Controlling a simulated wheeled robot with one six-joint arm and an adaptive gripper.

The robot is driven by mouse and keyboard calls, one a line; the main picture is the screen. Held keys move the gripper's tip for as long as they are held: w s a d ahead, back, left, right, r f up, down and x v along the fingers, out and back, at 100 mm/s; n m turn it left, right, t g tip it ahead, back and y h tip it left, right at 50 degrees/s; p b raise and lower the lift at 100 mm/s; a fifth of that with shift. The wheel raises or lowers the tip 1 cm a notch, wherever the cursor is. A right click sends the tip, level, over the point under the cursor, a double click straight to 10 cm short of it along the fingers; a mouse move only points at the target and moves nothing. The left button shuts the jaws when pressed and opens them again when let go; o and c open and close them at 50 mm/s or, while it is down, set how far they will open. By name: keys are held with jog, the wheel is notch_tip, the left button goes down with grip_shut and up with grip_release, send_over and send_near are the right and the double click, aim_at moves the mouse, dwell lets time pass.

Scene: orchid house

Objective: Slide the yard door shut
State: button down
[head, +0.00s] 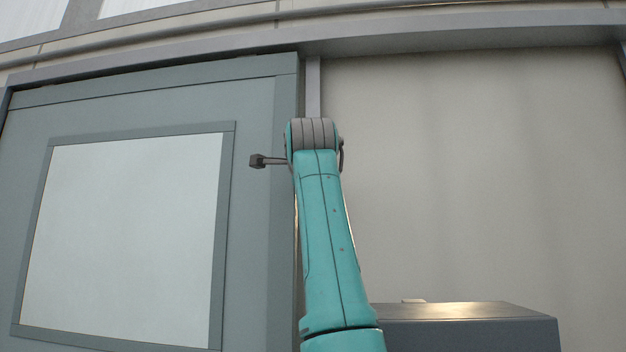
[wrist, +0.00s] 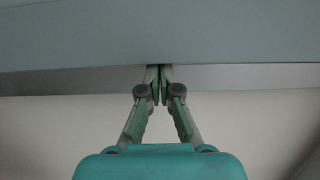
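The yard door (head: 258,215) is a grey-green panel with a large pale pane (head: 125,235), filling the left of the head view. Its right edge stands beside a narrow grey post. In the wrist view the door (wrist: 80,35) fills the top, with a grey strip below it. My gripper (wrist: 160,72) has its two fingers together, with nothing visible between them. The tips are over the grey strip at the door's edge; I cannot tell whether they touch it. In the head view my teal arm hides the gripper. No handle shows.
A grey overhead rail (head: 430,40) runs across above the door. A plain pale surface (head: 480,170) lies to the right of the post (head: 312,85). A dark grey box-like thing (head: 480,330) stands low at the right, near my arm.

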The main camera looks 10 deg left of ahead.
jog(key=shift+a, duration=0.35)
jog(key=s+d, duration=0.7)
jog(key=s, duration=0.2)
jog(key=shift+s, duration=0.35)
jog(key=shift+d, duration=0.1)
